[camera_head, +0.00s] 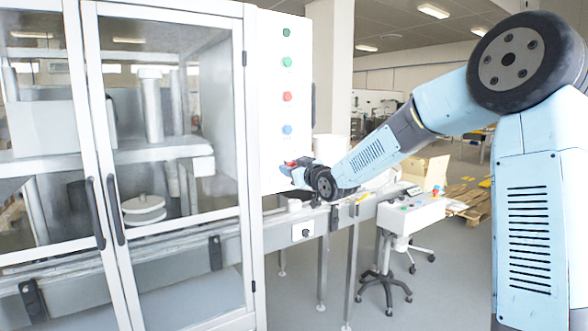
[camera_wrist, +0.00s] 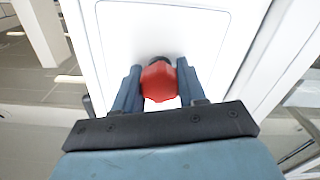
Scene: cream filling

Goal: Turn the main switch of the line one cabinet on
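The main switch is a red knob (camera_wrist: 159,82) on a dark round base, mounted on the white cabinet face (camera_wrist: 215,35) in the wrist view. My gripper (camera_wrist: 160,85) has one blue-grey finger on each side of the knob, and both seem to touch it. In the head view my gripper (camera_head: 296,172) is at the lower part of the narrow white cabinet (camera_head: 270,130). A bit of red shows there, but the gripper and wrist hide most of the switch. No label naming line one is readable.
Green, red and blue buttons (camera_head: 287,96) run up the cabinet face above my gripper. A glass-doored machine (camera_head: 165,130) stands left. A conveyor (camera_head: 340,213) runs below my arm.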

